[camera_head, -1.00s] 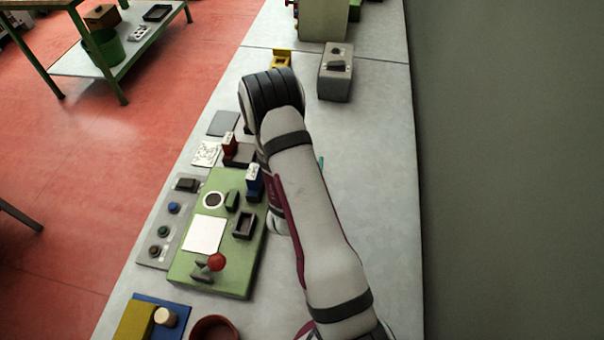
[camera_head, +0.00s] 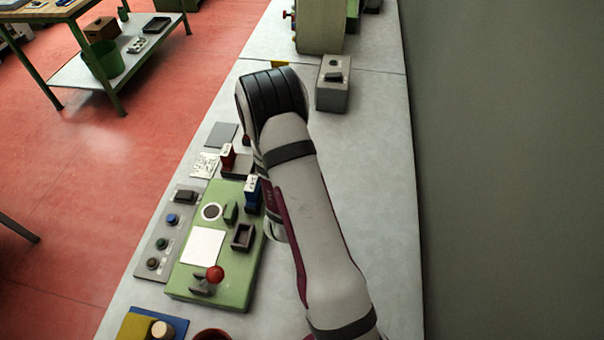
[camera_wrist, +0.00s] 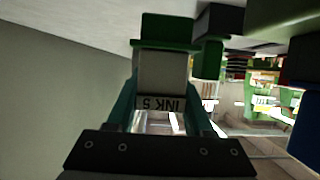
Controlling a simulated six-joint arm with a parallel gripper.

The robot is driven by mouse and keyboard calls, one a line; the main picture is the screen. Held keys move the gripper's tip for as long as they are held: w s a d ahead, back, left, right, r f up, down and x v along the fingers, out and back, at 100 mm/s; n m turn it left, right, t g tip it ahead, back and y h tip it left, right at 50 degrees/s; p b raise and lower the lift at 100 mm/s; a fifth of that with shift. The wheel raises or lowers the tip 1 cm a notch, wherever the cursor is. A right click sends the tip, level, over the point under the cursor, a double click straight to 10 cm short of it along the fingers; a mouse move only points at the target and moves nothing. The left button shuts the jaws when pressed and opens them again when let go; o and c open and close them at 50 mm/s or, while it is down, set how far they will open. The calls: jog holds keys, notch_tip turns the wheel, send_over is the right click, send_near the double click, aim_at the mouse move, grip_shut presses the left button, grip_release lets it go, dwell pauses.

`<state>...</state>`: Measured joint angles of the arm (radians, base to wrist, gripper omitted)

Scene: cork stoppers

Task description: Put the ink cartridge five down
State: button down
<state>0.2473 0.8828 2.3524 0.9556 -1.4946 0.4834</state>
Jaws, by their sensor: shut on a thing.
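The ink cartridge (camera_wrist: 162,72) is a pale block in the wrist view, with the label "INK 5" upside down at its near end. A green part (camera_wrist: 168,28) shows at its far end; I cannot tell whether it belongs to the cartridge or to something behind it. My gripper (camera_wrist: 162,103) has its teal fingers on either side of the cartridge and is shut on it. In the head view my arm hides the gripper and cartridge, so their height above the bench cannot be told.
A green board (camera_head: 238,282) with a red-knobbed lever (camera_head: 215,273), a dark tray (camera_head: 242,237) and a blue stamp (camera_head: 252,194) lies left of my arm. A red stamp (camera_head: 228,156) stands beyond. A grey box (camera_head: 332,86) is farther back. The bench (camera_head: 375,180) right of my arm is clear.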

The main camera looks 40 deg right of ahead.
notch_tip(320, 180, up, 7)
jog(key=w+r, duration=0.2)
jog(key=w, duration=2.1)
jog(key=w+a+f, duration=0.2)
jog(key=a+f, duration=0.1)
jog(key=w+a+f, duration=0.2)
jog(key=a+f, duration=0.1)
jog(key=f, duration=0.1)
jog(key=w+a+f, duration=0.3)
jog(key=shift+a+f, duration=0.2)
jog(key=shift+f, duration=0.3)
jog(key=shift+f, duration=0.1)
jog(key=shift+c, duration=1.4)
grip_release()
